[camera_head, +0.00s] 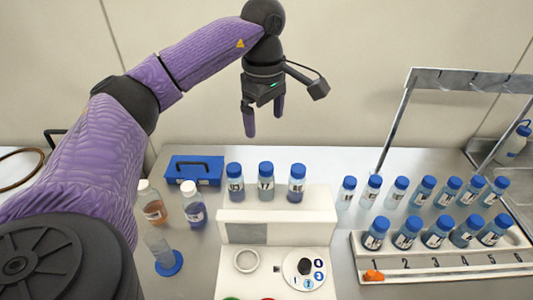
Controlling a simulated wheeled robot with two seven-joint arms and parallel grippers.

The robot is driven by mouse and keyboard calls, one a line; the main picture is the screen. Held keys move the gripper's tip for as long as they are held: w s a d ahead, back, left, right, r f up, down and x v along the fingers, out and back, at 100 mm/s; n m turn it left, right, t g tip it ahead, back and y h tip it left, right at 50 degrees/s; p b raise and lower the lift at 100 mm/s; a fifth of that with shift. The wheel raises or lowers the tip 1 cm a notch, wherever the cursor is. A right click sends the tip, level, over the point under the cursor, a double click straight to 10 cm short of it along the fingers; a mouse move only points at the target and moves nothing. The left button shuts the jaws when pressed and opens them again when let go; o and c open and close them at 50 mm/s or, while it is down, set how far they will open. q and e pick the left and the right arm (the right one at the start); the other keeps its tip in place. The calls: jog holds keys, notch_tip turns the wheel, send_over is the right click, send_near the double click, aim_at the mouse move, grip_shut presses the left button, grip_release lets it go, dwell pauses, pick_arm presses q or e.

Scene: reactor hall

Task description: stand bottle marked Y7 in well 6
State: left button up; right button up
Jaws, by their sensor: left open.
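Three blue-capped bottles stand on the white machine (300,222): a left one (235,185), a middle one (266,183) and a right one (296,185). The middle label may read Y7, but it is too small to be sure. The numbered rack (450,266) stands at the right. Blue-capped bottles stand behind the numbers 1 to 5; well 6 (515,238) at the right end looks empty. My left gripper (264,122) is open and empty, pointing down, above and behind the three bottles. My right gripper is not in view.
More blue-capped bottles (422,192) stand in a row behind the rack, under a metal frame (460,80). Two white-capped bottles (193,207) and a blue-based clear vessel (164,256) stand left of the machine. A blue case (194,171) lies behind them.

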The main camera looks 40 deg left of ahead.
pick_arm(q)
jog(key=b, duration=0.6)
send_over(266, 176)
jog(key=f, duration=0.8)
jog(key=shift+w+a, duration=0.25)
jog(key=f, duration=0.3)
jog(key=f+b, duration=0.1)
jog(key=f, duration=0.2)
jog(key=f+b, duration=0.1)
jog(key=f, duration=0.2)
jog(key=shift+w+a+f, duration=0.35)
jog(key=shift+w+f, duration=0.05)
jog(key=shift+r, duration=0.1)
grip_shut()
